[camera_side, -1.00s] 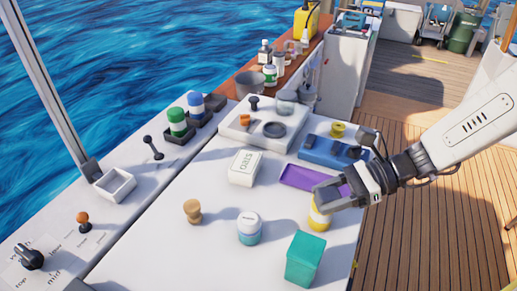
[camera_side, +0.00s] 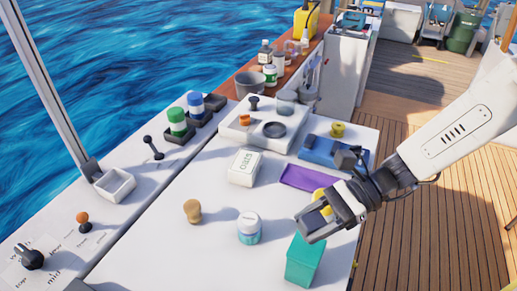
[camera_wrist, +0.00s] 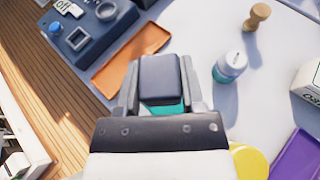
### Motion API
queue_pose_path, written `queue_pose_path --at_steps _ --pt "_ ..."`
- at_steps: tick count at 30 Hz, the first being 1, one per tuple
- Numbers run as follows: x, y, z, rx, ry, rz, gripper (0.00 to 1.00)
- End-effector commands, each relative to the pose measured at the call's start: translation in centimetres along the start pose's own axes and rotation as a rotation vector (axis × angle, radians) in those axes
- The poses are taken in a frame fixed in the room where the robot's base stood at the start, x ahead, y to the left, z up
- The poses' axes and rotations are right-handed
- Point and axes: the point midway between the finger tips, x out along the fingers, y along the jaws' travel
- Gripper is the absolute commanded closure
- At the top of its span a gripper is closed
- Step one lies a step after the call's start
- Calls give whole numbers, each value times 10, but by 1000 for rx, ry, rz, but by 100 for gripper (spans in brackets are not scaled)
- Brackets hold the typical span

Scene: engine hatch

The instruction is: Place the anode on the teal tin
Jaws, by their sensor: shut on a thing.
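My gripper (camera_side: 312,228) is shut on a dark grey block, which I take to be the anode (camera_wrist: 160,77). In the wrist view the block sits between the two fingers. In the side view it is hard to tell apart from the dark fingers. The teal tin (camera_side: 304,264) stands upright at the table's near edge, with my gripper just above its top in the picture. In the wrist view a strip of teal (camera_wrist: 165,108) shows behind the block. I cannot tell whether block and tin touch.
A yellow container (camera_side: 324,196) is partly hidden behind my gripper. A white-and-teal jar (camera_side: 249,228), a wooden peg (camera_side: 192,211), an oats box (camera_side: 245,167) and a purple tray (camera_side: 301,177) stand nearby. An orange tray (camera_wrist: 128,58) shows in the wrist view.

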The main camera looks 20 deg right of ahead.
Motion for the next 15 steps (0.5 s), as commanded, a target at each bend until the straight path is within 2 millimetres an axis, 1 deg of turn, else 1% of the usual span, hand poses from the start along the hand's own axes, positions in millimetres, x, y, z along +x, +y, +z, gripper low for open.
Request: queue_pose_path --at_steps 5,15 --pt "5 0 -11 0 -2 1 100" --pt "7 -1 -15 -1 -3 -1 100"
